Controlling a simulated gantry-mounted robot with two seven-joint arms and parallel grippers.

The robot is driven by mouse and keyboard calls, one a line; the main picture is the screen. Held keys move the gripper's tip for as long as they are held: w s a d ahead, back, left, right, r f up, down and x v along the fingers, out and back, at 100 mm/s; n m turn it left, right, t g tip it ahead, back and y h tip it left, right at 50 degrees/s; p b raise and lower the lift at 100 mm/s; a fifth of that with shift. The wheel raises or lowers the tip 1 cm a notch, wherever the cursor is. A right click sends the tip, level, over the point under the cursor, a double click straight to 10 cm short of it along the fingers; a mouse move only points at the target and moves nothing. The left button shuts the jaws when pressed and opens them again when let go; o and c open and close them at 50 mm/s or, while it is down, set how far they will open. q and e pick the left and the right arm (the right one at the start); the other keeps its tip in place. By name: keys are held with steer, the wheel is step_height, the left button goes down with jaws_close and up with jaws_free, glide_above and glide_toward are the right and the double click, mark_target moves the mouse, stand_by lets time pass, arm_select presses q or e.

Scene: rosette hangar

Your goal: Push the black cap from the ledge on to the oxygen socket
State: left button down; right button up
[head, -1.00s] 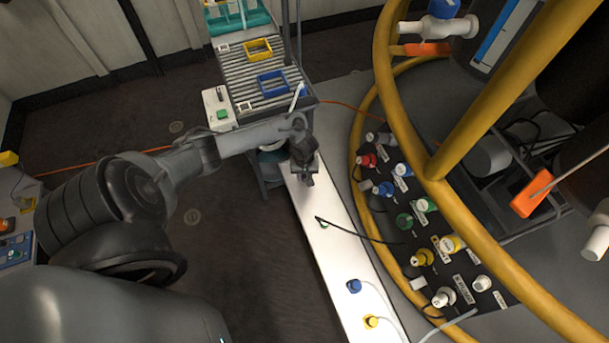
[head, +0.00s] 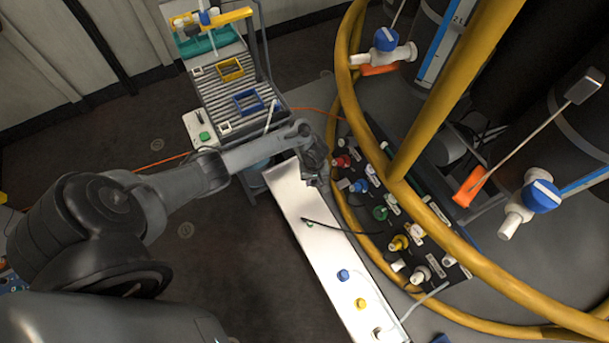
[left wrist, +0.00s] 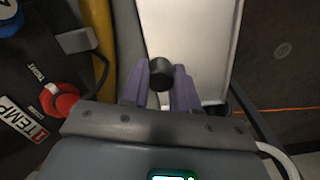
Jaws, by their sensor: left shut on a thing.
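My left gripper (head: 318,180) is over the right edge of the white ledge (head: 330,255), near its far end, beside the yellow rail. In the left wrist view its purple fingers (left wrist: 160,88) are shut on the round black cap (left wrist: 161,73), held at the fingertips with the ledge behind it. The cap cannot be made out in the head view. The dark socket panel (head: 375,185) lies to the right, with red, blue, green, yellow and white fittings. I cannot read which socket is oxygen. My right gripper is not in view.
A thick yellow rail (head: 455,245) curves between ledge and panel and over the panel. A black cable (head: 345,230) runs from the ledge to the panel. Blue (head: 343,275) and yellow (head: 361,303) caps sit on the near ledge. A red fitting (left wrist: 62,103) is left of the gripper.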

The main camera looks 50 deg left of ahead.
arm_select(q)
steer(key=shift+w+d+r, duration=0.15)
steer(key=shift+w+d, duration=0.05)
steer(key=shift+d, duration=0.1)
steer(key=w+d+n+t+h, duration=0.1)
steer(key=d+n+t, duration=0.1)
steer(key=d, duration=0.5)
steer(key=w+d+f+n+t+h, duration=0.1)
steer(key=d+n+t, duration=0.1)
steer(key=d, duration=0.5)
steer(key=d+n+t+h, duration=0.2)
steer(key=d, duration=0.5)
steer(key=shift+w+f, duration=0.25)
steer(key=shift+w, duration=0.15)
step_height(320, 180, up, 4)
steer(key=r+n+t+y, duration=0.1)
steer(key=n+t+y, duration=0.2)
steer(key=n+t, duration=0.25)
steer(key=shift+m, duration=0.25)
steer(key=shift+f+x, duration=0.2)
steer(key=shift+x, duration=2.45)
